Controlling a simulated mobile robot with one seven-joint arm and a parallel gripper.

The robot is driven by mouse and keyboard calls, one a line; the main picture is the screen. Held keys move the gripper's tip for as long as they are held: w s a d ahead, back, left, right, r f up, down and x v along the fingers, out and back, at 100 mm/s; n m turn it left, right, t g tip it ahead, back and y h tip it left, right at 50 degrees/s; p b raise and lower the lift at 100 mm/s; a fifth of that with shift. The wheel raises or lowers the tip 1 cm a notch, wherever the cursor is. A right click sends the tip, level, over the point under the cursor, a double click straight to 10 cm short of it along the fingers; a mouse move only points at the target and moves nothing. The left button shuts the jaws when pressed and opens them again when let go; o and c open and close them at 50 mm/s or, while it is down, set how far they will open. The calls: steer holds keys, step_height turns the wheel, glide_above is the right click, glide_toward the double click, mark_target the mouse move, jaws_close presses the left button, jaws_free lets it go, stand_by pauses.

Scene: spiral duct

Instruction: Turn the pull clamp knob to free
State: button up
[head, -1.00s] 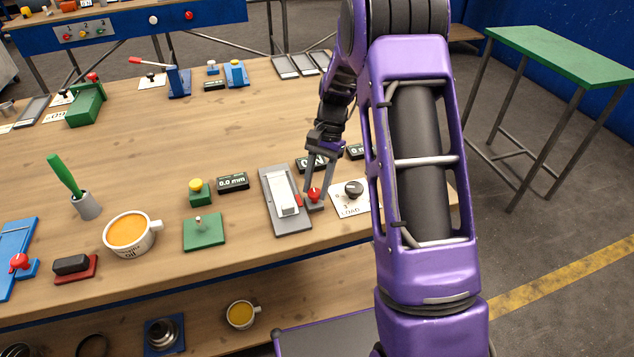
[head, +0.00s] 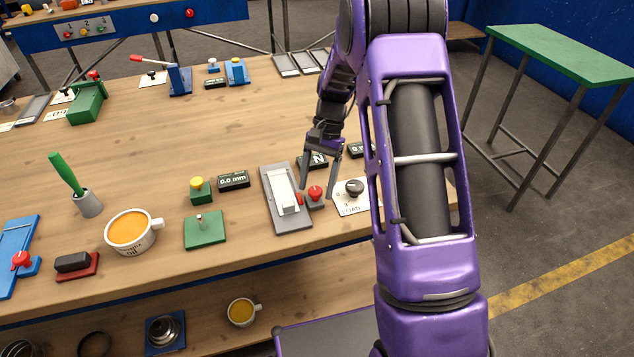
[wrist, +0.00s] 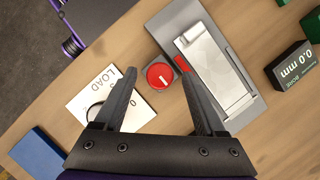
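The red knob (head: 315,192) stands on a small grey block, at the right edge of a grey base plate (head: 271,208) that carries a pale flat strip (head: 286,190). I take it for the pull clamp knob; I can read no label on it. In the wrist view the round red knob (wrist: 160,76) shows a short white mark slanting across its top. My gripper (head: 321,164) is open and empty above the knob, apart from it. In the wrist view its fingers (wrist: 160,70) are spread on both sides of the knob.
A LOAD plate (head: 353,208) with a black knob (head: 354,187) lies right of the red knob. A dark display (head: 318,161) showing N stands behind. A green block with a yellow button (head: 197,185) and a 0.0 mm display (head: 233,181) are left.

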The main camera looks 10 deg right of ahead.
steer(key=v, duration=1.7)
steer(key=shift+r, duration=0.15)
steer(key=shift+w+d, duration=0.1)
